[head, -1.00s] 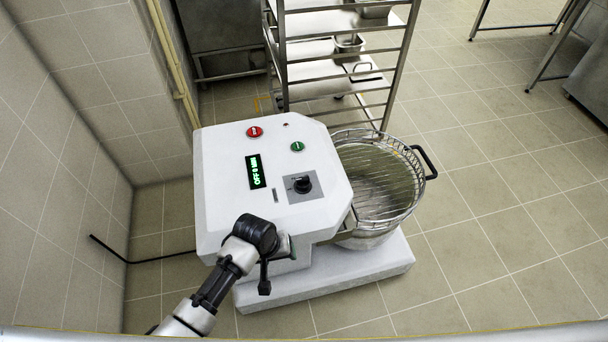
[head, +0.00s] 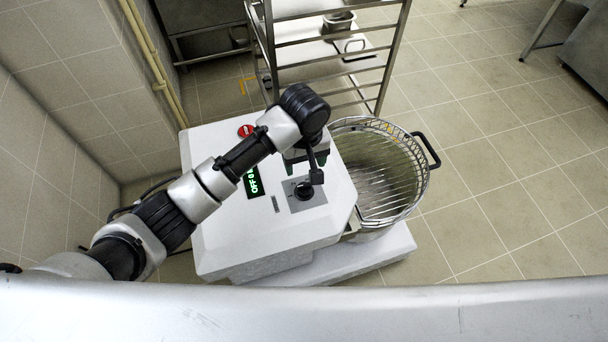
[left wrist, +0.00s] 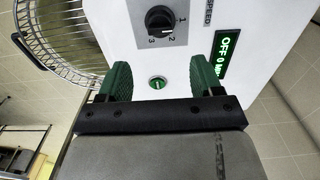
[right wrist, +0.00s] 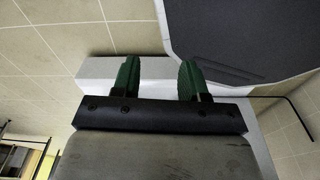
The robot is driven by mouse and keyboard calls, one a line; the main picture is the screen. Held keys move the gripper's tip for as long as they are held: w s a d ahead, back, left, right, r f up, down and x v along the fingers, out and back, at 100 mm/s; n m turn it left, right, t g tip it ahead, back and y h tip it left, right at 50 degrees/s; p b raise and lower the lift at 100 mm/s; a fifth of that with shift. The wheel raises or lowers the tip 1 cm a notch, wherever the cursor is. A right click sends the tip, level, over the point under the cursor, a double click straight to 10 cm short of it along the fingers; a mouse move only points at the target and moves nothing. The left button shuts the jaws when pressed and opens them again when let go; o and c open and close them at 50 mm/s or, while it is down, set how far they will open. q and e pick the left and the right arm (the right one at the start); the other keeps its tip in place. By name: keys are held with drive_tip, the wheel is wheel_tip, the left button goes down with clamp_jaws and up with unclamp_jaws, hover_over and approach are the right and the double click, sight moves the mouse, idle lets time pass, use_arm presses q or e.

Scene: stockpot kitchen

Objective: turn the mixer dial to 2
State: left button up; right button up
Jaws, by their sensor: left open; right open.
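The white mixer (head: 240,225) stands on the floor. Its black dial (head: 304,190) sits on a grey square plate on top; it also shows in the left wrist view (left wrist: 158,19) with the numbers 1, 2 and 3 beside it. I cannot tell exactly where its pointer stands. The display (left wrist: 227,55) reads OFF. My left gripper (head: 306,163) is open and empty above the mixer top, just behind the dial and not touching it. In the left wrist view its fingers (left wrist: 163,80) flank the green button. My right gripper (right wrist: 157,80) is open and empty, outside the head view.
A wire-guarded bowl (head: 375,165) is right of the mixer. A metal rack (head: 330,60) stands behind.

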use_arm(q)
hover_over(304, 185)
wheel_tip(304, 185, down, 5)
drive_tip(key=shift+f, duration=0.1)
wheel_tip(304, 185, down, 3)
drive_tip(key=shift+f, duration=0.6)
use_arm(e)
drive_tip(key=shift+s+d+f, duration=0.3)
drive_tip(key=shift+s+d, duration=0.2)
drive_tip(key=shift+s, duration=0.1)
use_arm(q)
drive_tip(key=shift+c, duration=0.2)
